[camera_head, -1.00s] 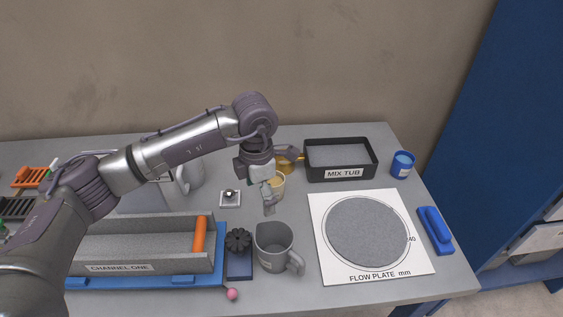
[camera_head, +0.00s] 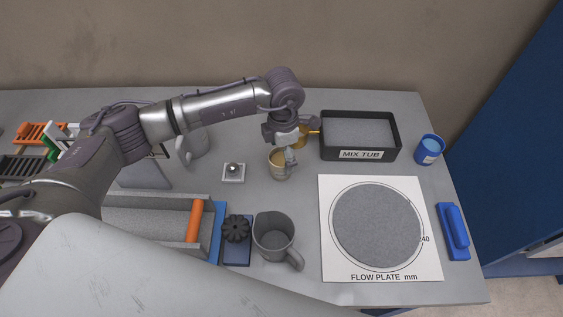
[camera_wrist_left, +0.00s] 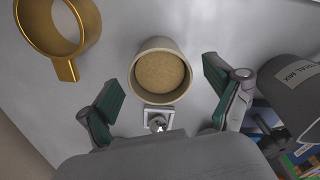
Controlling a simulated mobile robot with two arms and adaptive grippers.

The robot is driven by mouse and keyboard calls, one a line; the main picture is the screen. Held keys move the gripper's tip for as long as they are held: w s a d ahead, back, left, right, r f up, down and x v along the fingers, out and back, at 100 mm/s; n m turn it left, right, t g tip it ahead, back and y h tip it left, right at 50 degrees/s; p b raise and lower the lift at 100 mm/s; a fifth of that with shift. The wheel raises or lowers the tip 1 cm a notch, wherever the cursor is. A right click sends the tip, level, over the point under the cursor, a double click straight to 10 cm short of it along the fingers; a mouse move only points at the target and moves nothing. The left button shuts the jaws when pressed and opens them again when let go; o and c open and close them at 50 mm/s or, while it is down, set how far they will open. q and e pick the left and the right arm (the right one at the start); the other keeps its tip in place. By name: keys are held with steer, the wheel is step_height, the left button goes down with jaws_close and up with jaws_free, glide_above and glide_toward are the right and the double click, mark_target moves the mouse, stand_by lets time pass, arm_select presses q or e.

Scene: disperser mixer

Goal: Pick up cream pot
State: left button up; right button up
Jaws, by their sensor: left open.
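The cream pot (camera_head: 279,165) is a small round cup filled with tan material. It stands upright on the grey table, left of the mix tub. In the left wrist view the pot (camera_wrist_left: 160,76) lies ahead of and between the spread green-padded fingers of my left gripper (camera_wrist_left: 166,101), with no visible contact. In the head view my left gripper (camera_head: 301,141) is above and beside the pot and partly covers it. It is open and empty. My right gripper is not in view.
A brass ring with a handle (camera_wrist_left: 60,70) is close beside the pot. The black mix tub (camera_head: 360,155) stands right of it. A small square plate with a knob (camera_head: 233,173) is to the left; a grey jug (camera_head: 274,236) and the flow plate (camera_head: 335,264) are in front.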

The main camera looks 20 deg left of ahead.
mark_target(281, 165)
arm_select(q)
steer(key=shift+f+p, duration=0.45)
steer(key=shift+f, duration=0.15)
steer(key=f, duration=0.1)
steer(key=f+p, duration=0.1)
steer(key=f, duration=0.1)
steer(key=shift+s+a+f+p, duration=0.1)
steer(key=shift+a+f+p, duration=0.1)
steer(key=shift+f+p, duration=0.1)
steer(key=shift+f, duration=0.4)
steer(key=shift+c, duration=0.3)
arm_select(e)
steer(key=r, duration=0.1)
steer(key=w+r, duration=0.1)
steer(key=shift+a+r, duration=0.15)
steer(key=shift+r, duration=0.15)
arm_select(q)
steer(key=c, duration=1.3)
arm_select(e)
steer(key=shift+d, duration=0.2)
